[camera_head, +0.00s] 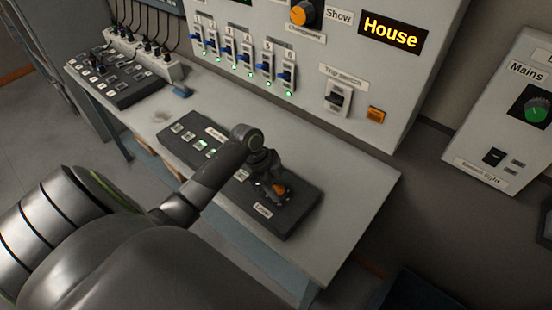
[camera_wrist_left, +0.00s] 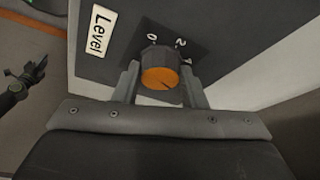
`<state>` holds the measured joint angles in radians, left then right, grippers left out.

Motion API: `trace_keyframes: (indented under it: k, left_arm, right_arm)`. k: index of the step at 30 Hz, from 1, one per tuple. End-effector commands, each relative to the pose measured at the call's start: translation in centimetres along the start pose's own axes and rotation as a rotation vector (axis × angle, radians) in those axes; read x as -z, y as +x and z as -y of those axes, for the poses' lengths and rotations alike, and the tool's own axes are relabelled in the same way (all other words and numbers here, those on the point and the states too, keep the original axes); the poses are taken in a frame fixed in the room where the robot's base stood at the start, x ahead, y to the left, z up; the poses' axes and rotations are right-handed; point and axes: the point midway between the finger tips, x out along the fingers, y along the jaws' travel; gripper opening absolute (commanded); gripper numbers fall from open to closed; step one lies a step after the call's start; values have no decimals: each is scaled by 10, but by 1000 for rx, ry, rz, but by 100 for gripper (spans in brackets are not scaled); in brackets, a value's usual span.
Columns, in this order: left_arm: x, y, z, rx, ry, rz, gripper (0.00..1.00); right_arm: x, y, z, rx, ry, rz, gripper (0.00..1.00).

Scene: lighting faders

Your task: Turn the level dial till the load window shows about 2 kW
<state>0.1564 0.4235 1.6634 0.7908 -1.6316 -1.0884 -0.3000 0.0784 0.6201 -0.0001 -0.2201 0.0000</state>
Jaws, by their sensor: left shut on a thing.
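The level dial (camera_wrist_left: 160,76) is an orange-faced round knob with a dark pointer line. In the head view, my left gripper (camera_head: 273,187) partly covers the orange dial (camera_head: 279,189) at the near end of the dark desk box (camera_head: 298,210). I cannot make out a load window or a kW reading. A dark gripper-like part (camera_wrist_left: 24,86), likely my right gripper, shows at the wrist view's left edge.
The desk (camera_head: 345,195) has clear room right of the box. Behind it stands a grey panel with blue faders (camera_head: 248,62), an orange knob (camera_head: 304,12) and a lit House display (camera_head: 391,32). A Mains box (camera_head: 512,110) hangs at the right.

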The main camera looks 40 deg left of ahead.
Motion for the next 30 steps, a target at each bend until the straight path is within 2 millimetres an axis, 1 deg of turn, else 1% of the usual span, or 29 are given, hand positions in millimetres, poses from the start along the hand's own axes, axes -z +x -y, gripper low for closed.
trace_keyframes:
  k: [18, 24, 30]
  left_arm:
    - [1, 2, 4, -219, 533, 0, 15]
    - [2, 1, 5, -278, 673, -1, 15]
    - [2, 1, 4, -320, 771, -1, 15]
  right_arm:
    - [-3, 26, 0, -2, -1, 0, 36]
    - [-3, 28, 0, -2, -1, 0, 36]
    - [-3, 27, 0, -2, -1, 0, 36]
